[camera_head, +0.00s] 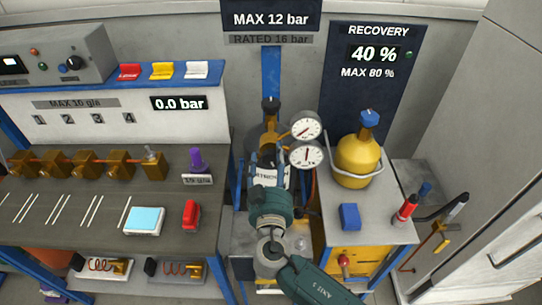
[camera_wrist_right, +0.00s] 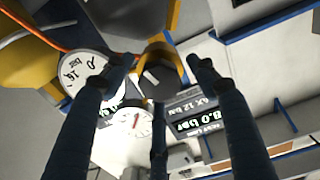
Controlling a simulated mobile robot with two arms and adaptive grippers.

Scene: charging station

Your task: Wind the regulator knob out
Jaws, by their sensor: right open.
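My right gripper (camera_head: 268,160) reaches in from the bottom of the head view, in front of the regulator. In the wrist view its dark fingers (camera_wrist_right: 159,76) are spread open around the line to the knob, with nothing held. Whether any finger touches the knob cannot be told. My left gripper is not in view.
The upper gauge (camera_head: 306,128) and lower gauge (camera_head: 306,154) stand close on the right. A yellow cylinder (camera_head: 357,160) with a blue valve stands farther right. A bench (camera_head: 70,205) with brass valves (camera_head: 88,163) and a purple-handled part (camera_head: 197,160) lies left.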

